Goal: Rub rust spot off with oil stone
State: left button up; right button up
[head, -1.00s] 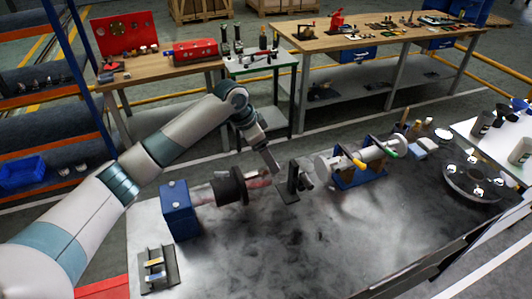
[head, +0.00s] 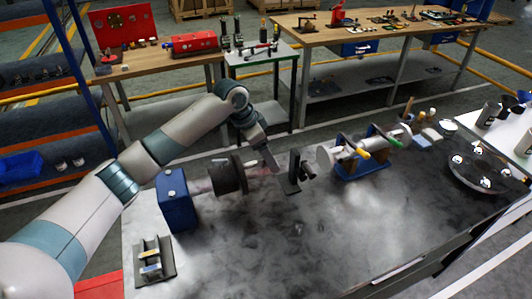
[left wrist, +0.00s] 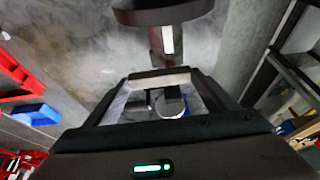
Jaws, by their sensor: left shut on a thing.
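My left gripper (head: 270,163) hangs over the right end of a horizontal shaft (head: 256,173), between a dark round flange (head: 228,176) and a black bracket (head: 293,175). In the left wrist view its jaws (left wrist: 160,78) are shut on a small grey-brown block, seemingly the oil stone (left wrist: 160,76). The shaft (left wrist: 160,45) with a bright patch and the dark flange (left wrist: 160,14) lie just beyond it. I cannot tell whether the stone touches the shaft. The shaft looks faintly reddish, but I cannot make out a distinct rust spot. My right gripper is not in view.
A blue block (head: 177,202) stands at the shaft's left end. A grey slotted holder (head: 153,262) is at the near left. A blue-based machine part (head: 360,160) and a round flanged plate (head: 487,172) stand to the right. The front middle of the grey table (head: 300,240) is clear.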

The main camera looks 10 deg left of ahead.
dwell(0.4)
pick_arm(q)
jog(key=shift+f, duration=0.25)
jog(key=shift+f, duration=0.7)
dwell(0.4)
jog(key=shift+s+d+r+p, duration=0.2)
jog(key=shift+s+d+p, duration=0.05)
jog(key=shift+p, duration=0.3)
jog(key=shift+s+d, duration=0.1)
jog(key=shift+s, duration=0.15)
jog(key=shift+w+f, duration=0.1)
jog(key=shift+w, duration=0.1)
jog(key=shift+w+a+f, duration=0.1)
jog(key=shift+w+a, duration=0.55)
jog(key=shift+w, duration=0.2)
jog(key=shift+s, duration=0.1)
